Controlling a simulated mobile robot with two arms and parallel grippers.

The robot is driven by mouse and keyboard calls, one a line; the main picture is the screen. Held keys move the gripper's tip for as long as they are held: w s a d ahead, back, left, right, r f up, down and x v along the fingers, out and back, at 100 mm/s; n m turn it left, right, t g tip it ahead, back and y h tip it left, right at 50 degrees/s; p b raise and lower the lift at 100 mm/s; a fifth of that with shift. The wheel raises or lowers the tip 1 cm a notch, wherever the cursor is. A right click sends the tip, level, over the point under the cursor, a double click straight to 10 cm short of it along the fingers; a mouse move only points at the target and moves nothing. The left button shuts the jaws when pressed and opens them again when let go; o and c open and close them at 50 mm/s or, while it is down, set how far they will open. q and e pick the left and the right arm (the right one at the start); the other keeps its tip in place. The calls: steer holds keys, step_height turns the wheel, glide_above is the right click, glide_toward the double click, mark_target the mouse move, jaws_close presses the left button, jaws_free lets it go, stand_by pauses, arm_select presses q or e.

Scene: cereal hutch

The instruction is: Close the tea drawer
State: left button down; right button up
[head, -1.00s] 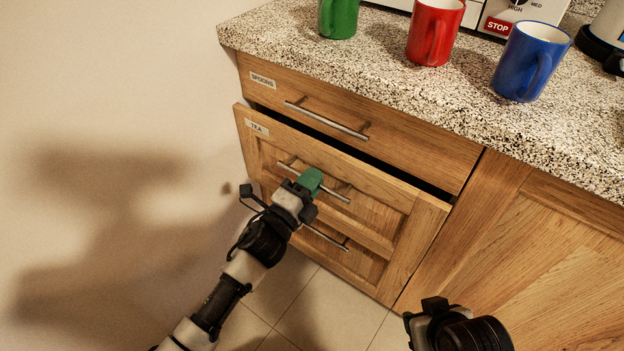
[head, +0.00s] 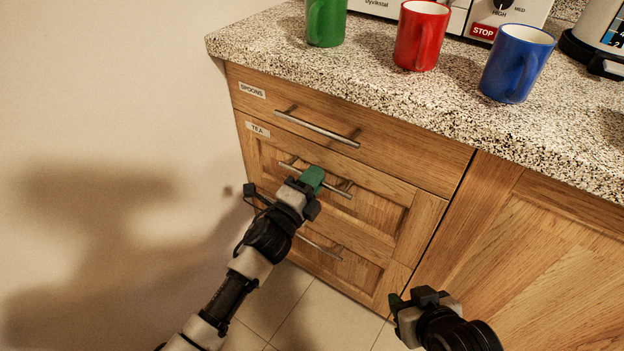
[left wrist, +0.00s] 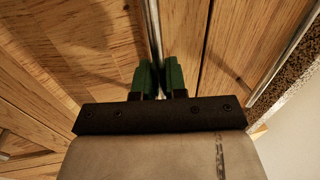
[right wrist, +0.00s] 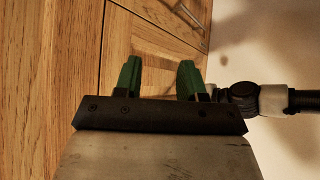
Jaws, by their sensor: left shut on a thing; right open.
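The tea drawer (head: 380,205) is a wooden front with a "TEA" label, under the "SPOONS" drawer (head: 390,150). Its front now sits about level with the drawer above, with no dark gap showing. My left gripper (head: 313,178) is shut on the tea drawer's metal bar handle (head: 338,191). In the left wrist view the handle (left wrist: 153,30) runs between the green fingers (left wrist: 159,78). My right gripper (head: 395,302) is low, in front of the cabinet and right of the drawers. In the right wrist view its green fingers (right wrist: 160,78) are apart with nothing between them.
The speckled counter (head: 400,92) above holds a green mug (head: 326,24), a red mug (head: 420,38) and a blue mug (head: 515,65). A lower drawer handle (head: 320,244) is below. A cabinet door (head: 530,250) is at right and a plain wall (head: 100,100) at left.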

arm_select(q)
steer(key=c, duration=1.4)
jaws_free()
steer(key=shift+w, duration=0.1)
steer(key=shift+o, duration=1.1)
steer(key=shift+w+d, duration=0.1)
steer(key=shift+d, duration=0.05)
arm_select(e)
steer(key=shift+w+d, duration=0.1)
steer(key=shift+d, duration=0.05)
arm_select(q)
steer(key=shift+s, duration=0.2)
steer(key=p+v, duration=0.1)
steer(key=v, duration=0.9)
steer(key=shift+s+a, duration=0.15)
steer(key=shift+a, duration=0.15)
arm_select(e)
steer(key=s+g, duration=0.1)
steer(key=s+d+f+g, duration=0.1)
steer(key=s, duration=0.1)
steer(key=s+f+g+h, duration=0.1)
steer(key=shift+s+d+g, duration=0.3)
steer(key=shift+s, duration=0.1)
arm_select(q)
steer(key=shift+f, duration=0.1)
